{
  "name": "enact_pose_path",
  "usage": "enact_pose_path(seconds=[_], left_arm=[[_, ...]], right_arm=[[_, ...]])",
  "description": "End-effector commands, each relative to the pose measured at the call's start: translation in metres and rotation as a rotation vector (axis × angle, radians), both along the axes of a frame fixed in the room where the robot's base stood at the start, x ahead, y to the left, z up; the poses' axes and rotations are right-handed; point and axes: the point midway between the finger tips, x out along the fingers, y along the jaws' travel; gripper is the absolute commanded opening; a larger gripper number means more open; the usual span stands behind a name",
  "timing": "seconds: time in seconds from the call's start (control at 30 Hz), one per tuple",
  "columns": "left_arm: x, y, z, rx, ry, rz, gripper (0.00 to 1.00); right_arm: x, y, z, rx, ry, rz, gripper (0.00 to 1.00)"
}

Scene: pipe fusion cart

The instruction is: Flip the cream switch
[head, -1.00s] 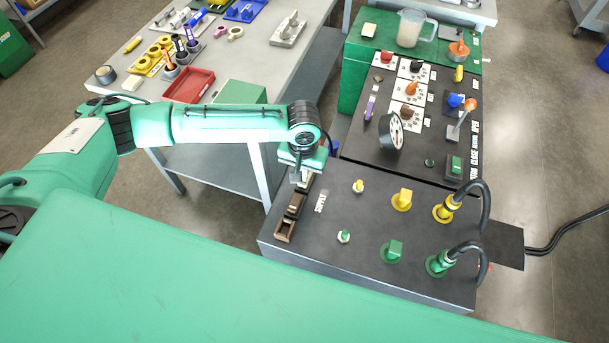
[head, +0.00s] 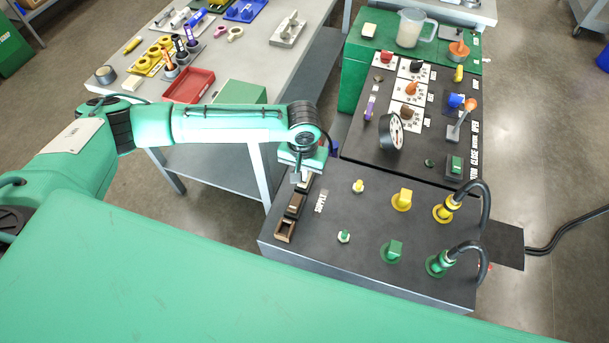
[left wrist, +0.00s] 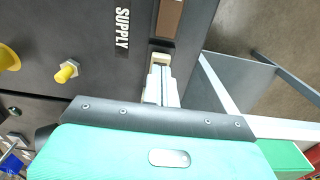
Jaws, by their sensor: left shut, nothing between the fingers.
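The cream switch (head: 306,181) is at the far end of a short row of rockers along the left edge of the dark cart panel, beside the white SUPPLY label (head: 321,201). My left gripper (head: 297,179) points down over it and hides part of it in the head view. In the left wrist view the cream switch (left wrist: 160,58) shows just beyond the tips of the shut, empty left gripper (left wrist: 160,72). The tips are at or very near it; I cannot tell whether they touch. My right gripper is not in view.
Brown rockers (head: 295,205) continue the row towards me. Yellow (head: 402,200) and green (head: 392,251) knobs and black-hosed connectors (head: 447,208) stand to the right. A black-rimmed dial (head: 391,133) stands further back. A grey table (head: 262,66) is at the left.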

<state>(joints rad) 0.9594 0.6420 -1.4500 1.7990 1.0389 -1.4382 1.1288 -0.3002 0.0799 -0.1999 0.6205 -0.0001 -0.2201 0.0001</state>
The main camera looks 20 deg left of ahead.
Motion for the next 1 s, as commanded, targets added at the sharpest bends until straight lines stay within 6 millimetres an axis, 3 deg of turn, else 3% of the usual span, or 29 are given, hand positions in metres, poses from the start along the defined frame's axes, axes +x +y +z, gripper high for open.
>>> enact_pose_path(seconds=[1.0], left_arm=[[0.0, 0.0, -0.01, -0.001, 0.001, 0.0, 0.0]], right_arm=[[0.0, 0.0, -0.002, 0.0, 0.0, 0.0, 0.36]])
